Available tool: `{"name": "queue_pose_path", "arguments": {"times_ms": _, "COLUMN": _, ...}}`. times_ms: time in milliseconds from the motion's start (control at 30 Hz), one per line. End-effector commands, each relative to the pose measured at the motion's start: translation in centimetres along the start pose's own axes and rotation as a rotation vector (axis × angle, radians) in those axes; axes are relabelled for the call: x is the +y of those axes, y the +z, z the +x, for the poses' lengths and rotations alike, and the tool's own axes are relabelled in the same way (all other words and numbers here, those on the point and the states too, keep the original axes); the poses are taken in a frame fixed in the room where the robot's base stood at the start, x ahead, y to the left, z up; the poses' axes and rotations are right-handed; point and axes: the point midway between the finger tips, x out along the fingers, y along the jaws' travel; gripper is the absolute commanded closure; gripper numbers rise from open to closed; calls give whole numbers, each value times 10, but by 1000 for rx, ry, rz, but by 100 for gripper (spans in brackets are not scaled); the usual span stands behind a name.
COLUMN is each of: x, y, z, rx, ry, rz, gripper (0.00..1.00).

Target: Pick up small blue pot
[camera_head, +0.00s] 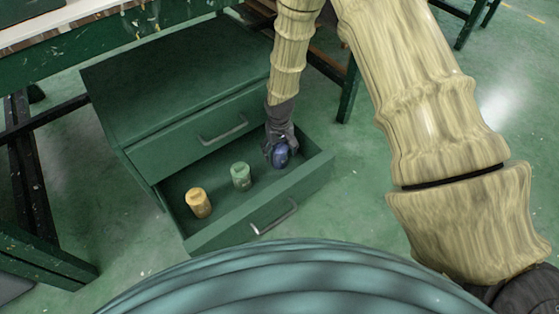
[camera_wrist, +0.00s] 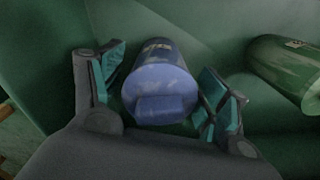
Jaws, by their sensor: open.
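The small blue pot (camera_head: 281,154) is at the right end of the open lower drawer in the head view. In the wrist view the blue pot (camera_wrist: 160,82) lies between the two fingers, with its lid end toward the camera. My gripper (camera_head: 278,151) reaches down into the drawer at the pot. In the wrist view my gripper (camera_wrist: 164,90) is open, with one teal-padded finger on each side of the pot. A narrow gap shows by the left finger; I cannot tell whether the right finger touches the pot.
A green pot (camera_head: 241,176) and a yellow pot (camera_head: 199,203) stand left of the blue pot in the open drawer (camera_head: 225,222). The green pot also shows at right in the wrist view (camera_wrist: 287,70). The drawer walls and the cabinet (camera_head: 170,80) stand close around my gripper.

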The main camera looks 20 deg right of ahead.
Motion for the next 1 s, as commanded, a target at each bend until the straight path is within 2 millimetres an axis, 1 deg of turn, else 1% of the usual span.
{"name": "queue_pose_path", "arguments": {"times_ms": 33, "x": 0, "y": 0, "z": 8, "rx": 0, "ry": 0, "rz": 0, "gripper": 26}}
{"name": "queue_pose_path", "arguments": {"times_ms": 100, "x": 0, "y": 0, "z": 10, "rx": 1, "ry": 0, "rz": 0, "gripper": 26}}
{"name": "queue_pose_path", "arguments": {"times_ms": 333, "x": 0, "y": 0, "z": 10, "rx": 1, "ry": 0, "rz": 0, "gripper": 26}}
{"name": "queue_pose_path", "arguments": {"times_ms": 367, "x": 0, "y": 0, "z": 10, "rx": 1, "ry": 0, "rz": 0, "gripper": 29}}
{"name": "queue_pose_path", "arguments": {"times_ms": 400, "x": 0, "y": 0, "z": 10, "rx": 1, "ry": 0, "rz": 0, "gripper": 36}}
{"name": "queue_pose_path", "arguments": {"times_ms": 533, "x": 0, "y": 0, "z": 10, "rx": 1, "ry": 0, "rz": 0, "gripper": 60}}
{"name": "queue_pose_path", "arguments": {"times_ms": 567, "x": 0, "y": 0, "z": 10, "rx": 1, "ry": 0, "rz": 0, "gripper": 63}}
{"name": "queue_pose_path", "arguments": {"times_ms": 867, "x": 0, "y": 0, "z": 10, "rx": 1, "ry": 0, "rz": 0, "gripper": 63}}
{"name": "queue_pose_path", "arguments": {"times_ms": 1000, "x": 0, "y": -1, "z": 6, "rx": 1, "ry": 0, "rz": 0, "gripper": 63}}
